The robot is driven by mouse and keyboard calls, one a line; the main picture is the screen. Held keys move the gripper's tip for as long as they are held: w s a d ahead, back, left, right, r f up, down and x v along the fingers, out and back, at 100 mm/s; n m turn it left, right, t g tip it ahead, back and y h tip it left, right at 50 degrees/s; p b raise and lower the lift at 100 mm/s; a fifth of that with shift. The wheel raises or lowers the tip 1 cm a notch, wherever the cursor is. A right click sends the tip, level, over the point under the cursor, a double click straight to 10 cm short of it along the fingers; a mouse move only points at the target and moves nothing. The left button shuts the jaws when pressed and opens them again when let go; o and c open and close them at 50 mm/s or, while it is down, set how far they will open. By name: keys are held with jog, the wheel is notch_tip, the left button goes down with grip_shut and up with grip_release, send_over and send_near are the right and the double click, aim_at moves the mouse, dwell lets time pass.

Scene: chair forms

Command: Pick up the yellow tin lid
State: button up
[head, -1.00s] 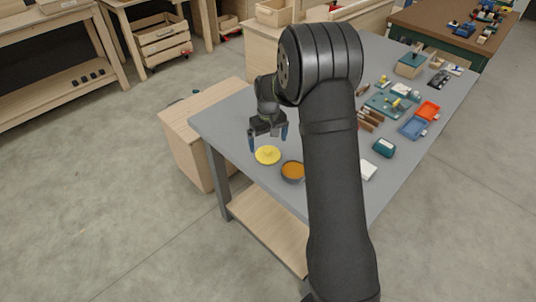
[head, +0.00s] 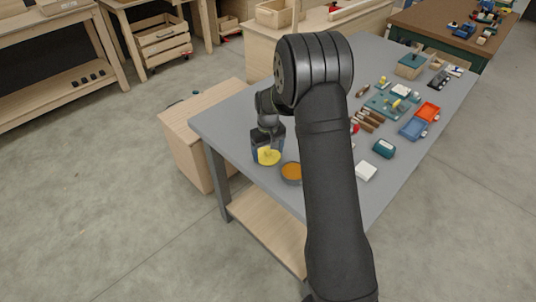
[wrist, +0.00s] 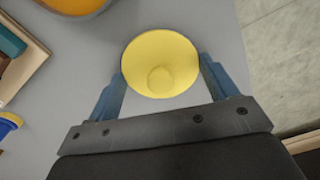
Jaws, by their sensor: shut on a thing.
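The yellow tin lid (head: 268,158) is a round disc with a small knob, near the left end of the grey table. It also shows in the wrist view (wrist: 148,48), seen from above. My gripper (wrist: 161,68) has one blue finger on each side of the lid, both against its rim. In the head view my gripper (head: 267,146) is low over the table at the lid. The lid looks level and at or very near the table top; I cannot tell any gap under it.
A round tin with orange contents (head: 291,172) stands close beside the lid. A white block (head: 366,172), a teal box (head: 384,148), brown-handled tools (head: 371,117), a blue tray (head: 413,129) and an orange tray (head: 428,111) lie farther right. The table's edge (head: 214,144) is close on the left.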

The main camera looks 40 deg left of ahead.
jog(key=shift+r, duration=0.5)
jog(key=r, duration=0.2)
jog(key=d+r, duration=0.1)
jog(key=shift+w+r, duration=0.3)
jog(key=shift+r, duration=0.1)
jog(key=w+d+r, duration=0.4)
jog(key=d+r, duration=0.2)
jog(key=d, duration=0.3)
jog(key=shift+s+d+f, duration=0.35)
jog(key=shift+s+f, duration=0.4)
jog(key=shift+f, duration=0.45)
jog(key=shift+s+d+f, duration=0.3)
jog(key=shift+s+f, duration=0.5)
jog(key=shift+f, duration=0.45)
jog(key=shift+s+d+f, duration=0.35)
jog(key=shift+s+f, duration=0.4)
jog(key=shift+f, duration=0.45)
jog(key=shift+f, duration=0.15)
jog(key=o, duration=0.9)
